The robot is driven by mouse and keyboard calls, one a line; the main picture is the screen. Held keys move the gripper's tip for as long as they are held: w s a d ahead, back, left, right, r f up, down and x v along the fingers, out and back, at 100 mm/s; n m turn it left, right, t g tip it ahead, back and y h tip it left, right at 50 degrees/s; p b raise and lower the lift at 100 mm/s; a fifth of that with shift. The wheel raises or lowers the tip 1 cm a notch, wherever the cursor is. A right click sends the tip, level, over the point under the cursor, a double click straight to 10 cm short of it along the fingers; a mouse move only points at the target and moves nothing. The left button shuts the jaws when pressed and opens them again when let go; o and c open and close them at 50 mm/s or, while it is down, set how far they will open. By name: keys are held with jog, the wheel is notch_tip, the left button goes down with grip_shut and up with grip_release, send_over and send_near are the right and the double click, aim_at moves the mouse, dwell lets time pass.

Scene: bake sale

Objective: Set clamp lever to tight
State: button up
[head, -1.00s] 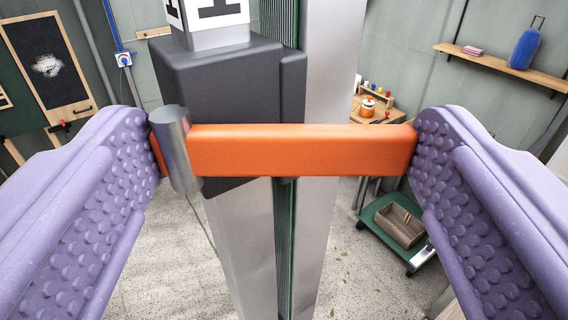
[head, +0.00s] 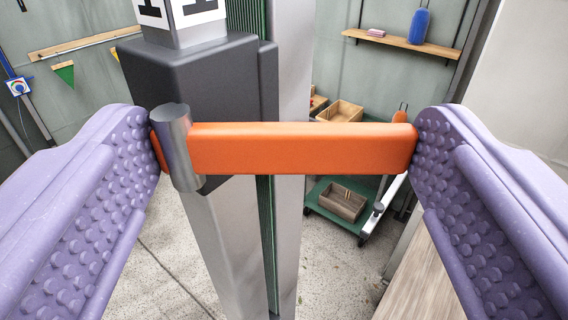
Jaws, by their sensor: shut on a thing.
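The clamp lever (head: 300,148) is an orange bar that lies across the middle of the head view, joined at its left to a grey metal pivot cylinder (head: 177,150). The pivot sits at the front of a dark grey clamp block (head: 200,90) on a tall silver post (head: 225,240). My gripper (head: 287,150) has two purple bumpy fingers, one at each end of the lever. It is shut on the lever, with the right finger against the free end and the left finger beside the pivot end. No tight or loose marking shows.
A green cart (head: 320,200) with a wooden box (head: 342,203) stands on the floor behind at right. A wall shelf (head: 400,43) holds a blue bottle (head: 418,26). A wooden surface (head: 425,285) shows at lower right. Speckled floor is open at lower left.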

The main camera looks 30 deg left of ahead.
jog(key=o, duration=1.3)
jog(key=shift+c, duration=0.2)
jog(key=v, duration=0.7)
jog(key=shift+s+d, duration=0.2)
jog(key=shift+s, duration=0.15)
